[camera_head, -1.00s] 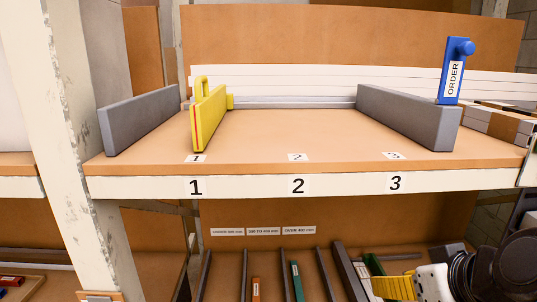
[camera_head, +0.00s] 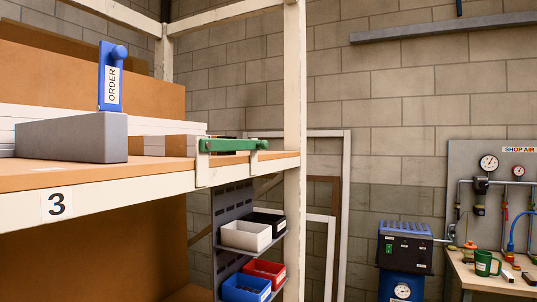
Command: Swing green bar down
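A green bar (camera_head: 233,145) lies roughly level along the front edge of the shelf, at its right end near the white post. Its left end sits at a white bracket (camera_head: 203,160) on the shelf edge, and its right end reaches a small fitting near the post. My gripper is not in view now, so its place relative to the bar cannot be seen.
A grey divider (camera_head: 72,138) with a blue ORDER marker (camera_head: 112,76) stands on the shelf (camera_head: 120,174). A white upright post (camera_head: 293,110) is right of the bar. Bins (camera_head: 246,235) hang below. A blue machine (camera_head: 404,246) and bench (camera_head: 497,278) stand at right.

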